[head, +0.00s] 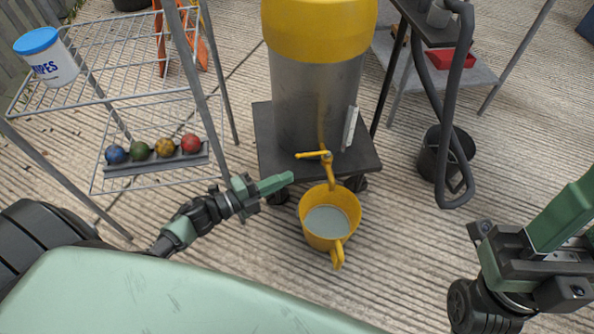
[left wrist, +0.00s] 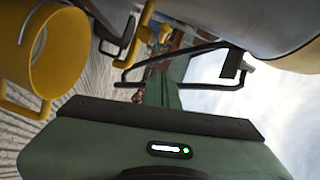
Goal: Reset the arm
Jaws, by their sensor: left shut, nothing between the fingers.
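My left gripper (head: 288,179) is shut and empty, just left of the yellow tap and above the yellow mug's left side in the head view. In the left wrist view its green fingers (left wrist: 160,92) point away from the camera, together. The yellow mug (head: 308,229) holds grey liquid or has a grey inside and stands below the tap (head: 324,156). The mug also shows at the upper left of the left wrist view (left wrist: 62,55). My right gripper (head: 562,215) is at the right edge, partly cut off, and its jaw opening is unclear.
A steel drum with a yellow top (head: 318,90) stands on a dark wheeled base (head: 262,150). A wire rack (head: 110,97) at left holds a wipes tub (head: 50,66) and several coloured balls (head: 164,148). A black bucket (head: 430,168) stands at right.

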